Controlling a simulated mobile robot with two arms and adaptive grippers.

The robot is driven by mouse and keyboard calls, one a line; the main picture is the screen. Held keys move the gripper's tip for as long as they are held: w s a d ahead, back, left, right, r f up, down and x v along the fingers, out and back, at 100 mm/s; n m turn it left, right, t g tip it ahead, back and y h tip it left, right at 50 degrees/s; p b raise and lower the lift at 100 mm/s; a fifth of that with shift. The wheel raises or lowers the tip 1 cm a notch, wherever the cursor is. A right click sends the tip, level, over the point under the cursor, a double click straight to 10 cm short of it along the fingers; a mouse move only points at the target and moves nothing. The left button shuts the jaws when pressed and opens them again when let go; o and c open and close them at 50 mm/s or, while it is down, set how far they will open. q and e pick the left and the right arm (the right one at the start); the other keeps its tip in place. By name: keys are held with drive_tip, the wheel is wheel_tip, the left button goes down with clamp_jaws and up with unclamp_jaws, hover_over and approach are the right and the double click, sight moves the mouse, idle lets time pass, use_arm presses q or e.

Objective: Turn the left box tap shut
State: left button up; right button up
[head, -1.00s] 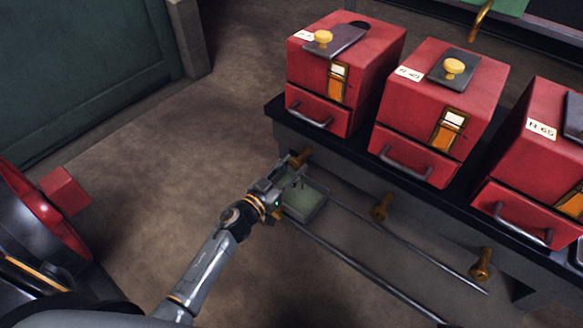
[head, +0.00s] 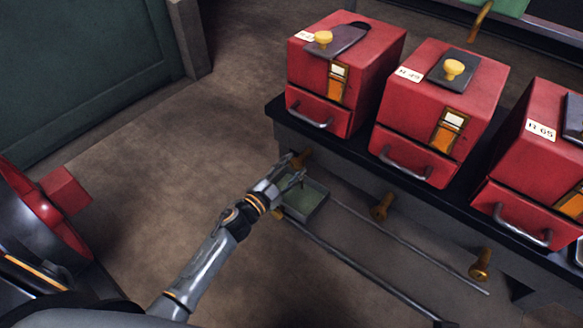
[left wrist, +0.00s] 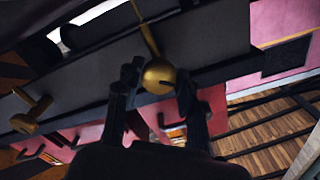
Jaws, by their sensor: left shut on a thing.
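The left box tap (head: 303,158) is a small brass tap on the dark bench front, below the left red box (head: 320,115). My left gripper (head: 293,170) reaches it from the lower left and partly hides it in the head view. In the left wrist view the round brass end of the tap (left wrist: 159,75) lies between the two dark fingers of my left gripper (left wrist: 158,88), which is shut on it. How far the tap is turned is hard to tell. My right gripper is not in view.
A shallow green tray (head: 306,202) sits just below the gripper. Long metal rods run along the bench. Two more brass taps, the middle one (head: 382,206) and the right one (head: 481,265), stick out to the right.

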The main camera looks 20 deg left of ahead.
use_arm(q)
drive_tip(key=m, duration=0.3)
drive_tip(key=shift+m, duration=0.4)
drive_tip(key=m+b, duration=0.1)
drive_tip(key=m, duration=0.2)
drive_tip(key=shift+m+b, duration=0.4)
drive_tip(key=shift+m, duration=1.3)
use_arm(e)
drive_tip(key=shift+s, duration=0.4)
use_arm(q)
drive_tip(key=o, duration=1.2)
drive_tip(key=shift+c, duration=0.2)
drive_tip(key=shift+r, duration=0.1)
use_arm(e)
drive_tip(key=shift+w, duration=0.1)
use_arm(q)
drive_tip(key=v, duration=1.2)
